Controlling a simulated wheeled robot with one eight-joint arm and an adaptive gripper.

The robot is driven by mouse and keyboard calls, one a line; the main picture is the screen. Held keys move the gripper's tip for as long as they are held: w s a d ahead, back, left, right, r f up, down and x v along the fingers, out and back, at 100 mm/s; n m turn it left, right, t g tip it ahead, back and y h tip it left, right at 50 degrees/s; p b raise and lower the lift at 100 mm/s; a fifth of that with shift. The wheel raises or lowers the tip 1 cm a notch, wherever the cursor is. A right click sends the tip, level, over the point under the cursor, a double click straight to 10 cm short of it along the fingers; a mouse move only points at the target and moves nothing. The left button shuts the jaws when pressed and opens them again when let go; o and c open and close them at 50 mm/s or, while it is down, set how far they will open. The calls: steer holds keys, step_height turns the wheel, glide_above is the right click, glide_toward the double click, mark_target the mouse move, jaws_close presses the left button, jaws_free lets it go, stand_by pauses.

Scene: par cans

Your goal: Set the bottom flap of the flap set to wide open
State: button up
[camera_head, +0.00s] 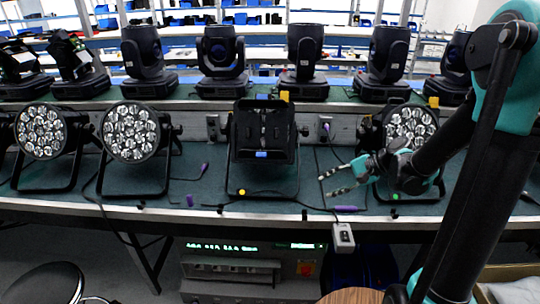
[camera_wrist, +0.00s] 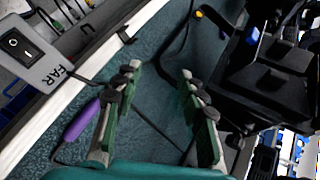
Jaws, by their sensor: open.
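The flap set is a black square unit (camera_head: 263,125) on a lamp stand in the middle of the bench. Its bottom flap (camera_head: 262,162) has a blue tab (camera_head: 262,154) at the lower front. The blue tab also shows in the wrist view (camera_wrist: 252,37), at upper right. The flap's exact angle is hard to tell against the dark housing. My gripper (camera_head: 325,186) is open and empty, to the right of and slightly below the flap set, apart from it. In the wrist view my gripper (camera_wrist: 159,71) has its two fingers spread over the green bench mat.
Par cans (camera_head: 132,132) (camera_head: 411,124) stand left and right of the flap set, the right one partly behind my arm. Moving heads (camera_head: 220,55) line the back. A purple-plugged cable (camera_head: 347,208) and a grey switch box (camera_head: 343,237) are at the bench's front edge.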

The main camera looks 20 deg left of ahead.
steer(key=w+a+r+m+g+y, duration=0.2)
steer(key=w+a+r+g+y, duration=0.2)
steer(key=w+a+y, duration=0.3)
glide_toward(263, 154)
steer(key=shift+m+g+y, duration=0.3)
steer(key=shift+y, duration=0.1)
steer(key=x, duration=0.6)
steer(key=f+x, duration=0.1)
steer(key=x, duration=0.3)
steer(key=shift+w+a+f, duration=0.1)
steer(key=shift+w, duration=0.1)
jaws_close()
